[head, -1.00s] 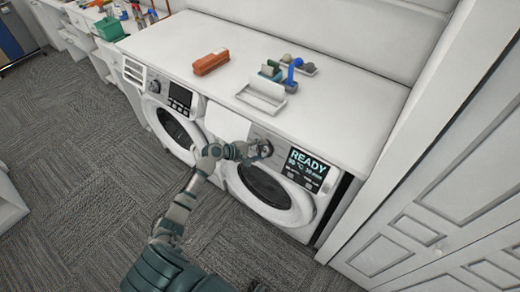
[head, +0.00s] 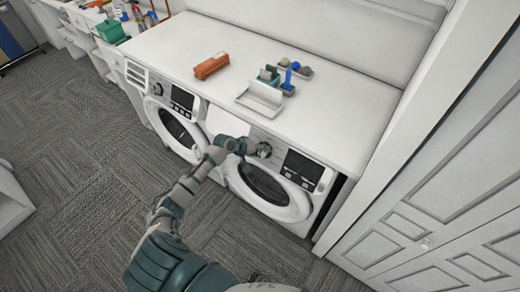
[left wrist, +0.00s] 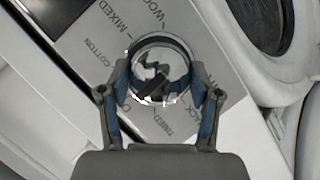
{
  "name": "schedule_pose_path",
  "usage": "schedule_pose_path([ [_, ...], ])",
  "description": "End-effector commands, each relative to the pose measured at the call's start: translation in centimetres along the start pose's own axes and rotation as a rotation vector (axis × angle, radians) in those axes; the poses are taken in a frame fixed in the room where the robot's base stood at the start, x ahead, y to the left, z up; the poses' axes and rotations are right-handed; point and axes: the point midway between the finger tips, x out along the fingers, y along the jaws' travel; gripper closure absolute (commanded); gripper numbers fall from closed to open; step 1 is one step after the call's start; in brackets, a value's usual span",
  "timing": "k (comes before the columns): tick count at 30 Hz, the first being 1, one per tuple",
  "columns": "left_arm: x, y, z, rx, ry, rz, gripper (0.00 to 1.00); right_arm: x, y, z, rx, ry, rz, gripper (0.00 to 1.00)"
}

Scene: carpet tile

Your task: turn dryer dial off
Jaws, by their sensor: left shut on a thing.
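The dryer (head: 265,190) is the right-hand white machine under the counter, with a round door. Its dial (head: 264,150) sits on the panel, left of a dark, blank display (head: 302,168). In the left wrist view the shiny round dial (left wrist: 160,70) lies between my fingers, ringed by printed labels such as MIXED and COTTON. My left gripper (left wrist: 160,95) is shut on the dial, one finger on each side; it also shows at the panel in the head view (head: 252,148). The dial's pointer is hard to read. My right gripper is not in view.
A second machine (head: 172,120) stands to the left. The white counter (head: 330,105) above holds an orange-brown block (head: 211,66), a white tray (head: 260,97) and small coloured items. A white panelled door (head: 440,200) stands close on the right. Open carpet (head: 80,200) lies at left.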

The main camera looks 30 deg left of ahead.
Motion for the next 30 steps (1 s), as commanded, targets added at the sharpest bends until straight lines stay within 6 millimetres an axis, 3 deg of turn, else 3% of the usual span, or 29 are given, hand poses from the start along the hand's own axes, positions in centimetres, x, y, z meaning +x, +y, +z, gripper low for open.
schedule_pose_path([
  [20,0.39,-0.65,0.66,0.058,-0.012,-0.044,0.72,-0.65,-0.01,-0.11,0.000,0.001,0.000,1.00],
  [21,0.39,-0.65,0.67,0.058,-0.013,-0.044,0.34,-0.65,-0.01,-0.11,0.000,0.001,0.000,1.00],
  [24,0.35,-0.60,0.61,0.058,-0.011,-0.044,0.12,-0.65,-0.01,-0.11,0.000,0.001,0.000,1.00],
  [30,0.16,-0.31,0.36,0.059,-0.005,-0.038,0.12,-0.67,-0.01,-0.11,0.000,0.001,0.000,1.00],
])
